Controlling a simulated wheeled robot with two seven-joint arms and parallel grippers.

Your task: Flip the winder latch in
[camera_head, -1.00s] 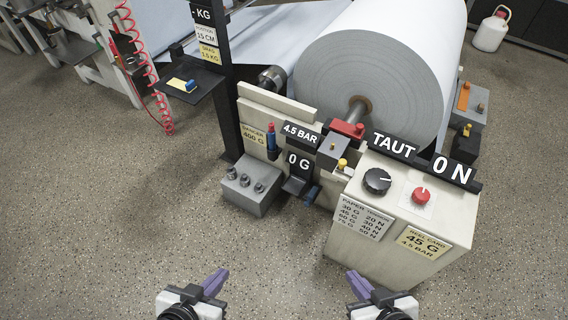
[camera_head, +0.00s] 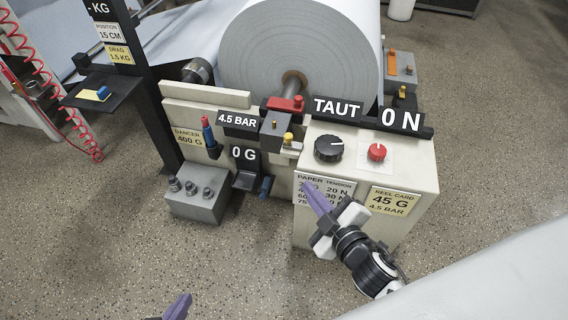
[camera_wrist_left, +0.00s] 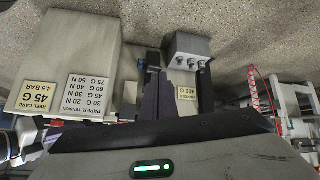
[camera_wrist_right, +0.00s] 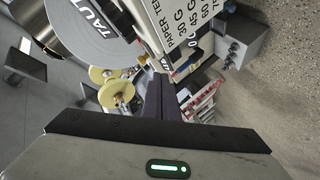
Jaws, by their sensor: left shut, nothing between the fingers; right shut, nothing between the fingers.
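I cannot tell which part is the winder latch. A red clamp-like part (camera_head: 286,104) sits by the shaft of the big paper roll (camera_head: 300,50). A grey block (camera_head: 274,131) with a yellow knob (camera_head: 288,138) is just in front of it. A narrow orange part (camera_head: 392,63) lies on the far-side block right of the roll. My right gripper (camera_head: 308,187) is shut and empty, raised before the paper tension label of the cabinet. Its purple fingers also show in the right wrist view (camera_wrist_right: 158,97). My left gripper (camera_head: 187,298) is shut and empty at the bottom edge, mostly out of view.
The cabinet (camera_head: 420,180) carries a black dial (camera_head: 328,148), a red button (camera_head: 376,152) and signs reading TAUT and 0 N. A grey box with knobs (camera_head: 200,196) stands on the floor at left. The speckled floor in front is clear.

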